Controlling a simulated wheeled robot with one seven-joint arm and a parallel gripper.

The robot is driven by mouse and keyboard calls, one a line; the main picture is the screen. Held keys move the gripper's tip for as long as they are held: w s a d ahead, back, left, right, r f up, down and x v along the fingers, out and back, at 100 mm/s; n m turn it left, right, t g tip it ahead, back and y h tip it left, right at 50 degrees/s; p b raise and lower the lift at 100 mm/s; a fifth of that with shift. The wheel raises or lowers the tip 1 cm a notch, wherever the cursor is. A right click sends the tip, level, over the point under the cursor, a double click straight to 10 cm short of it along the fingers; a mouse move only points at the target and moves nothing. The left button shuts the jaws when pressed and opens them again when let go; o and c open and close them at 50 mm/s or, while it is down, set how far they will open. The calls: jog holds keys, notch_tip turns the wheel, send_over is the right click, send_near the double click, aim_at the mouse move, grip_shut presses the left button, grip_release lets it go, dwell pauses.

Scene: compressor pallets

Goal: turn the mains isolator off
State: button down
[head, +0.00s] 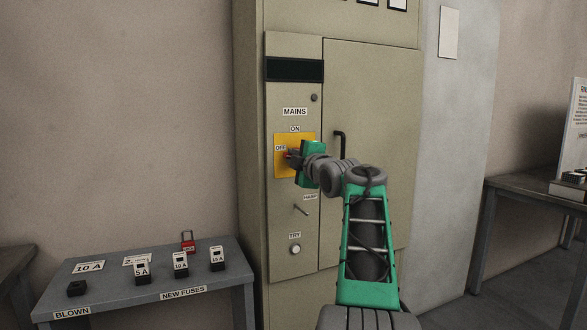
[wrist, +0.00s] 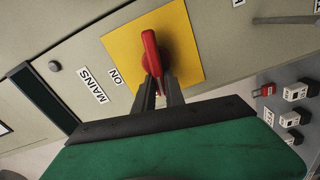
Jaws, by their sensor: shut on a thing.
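The mains isolator has a red handle (wrist: 151,52) on a yellow plate (wrist: 189,62). In the head view the yellow plate (head: 280,166) is on the cabinet's narrow left panel, with ON above it and OFF at its left side. My gripper (wrist: 160,88) is at the handle, its fingers shut on the handle's near end. In the head view my gripper (head: 293,158) covers most of the handle; only a bit of red shows by OFF. The handle lies roughly up-and-down in the wrist picture, at an angle to the ON label. I cannot tell exactly which mark it points to.
Below the plate are a small lever (head: 301,209) and a TRY button (head: 295,249). A grey table (head: 130,287) at lower left holds several fuses and a red padlock (head: 188,242). A black door handle (head: 340,145) stands out right of my gripper.

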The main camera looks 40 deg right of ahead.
jog(key=shift+d+f+n+b, duration=0.2)
jog(key=shift+f+n+b, duration=0.45)
jog(key=shift+n, duration=0.15)
jog(key=shift+r, duration=0.2)
jog(key=c, duration=1.4)
grip_release()
jog(key=shift+r, duration=0.15)
jog(key=shift+a+r, duration=0.1)
jog(key=shift+n, duration=0.3)
jog(key=shift+w+a, duration=0.15)
jog(key=b+v, duration=0.1)
jog(key=v, duration=0.6)
jog(key=shift+s, duration=0.4)
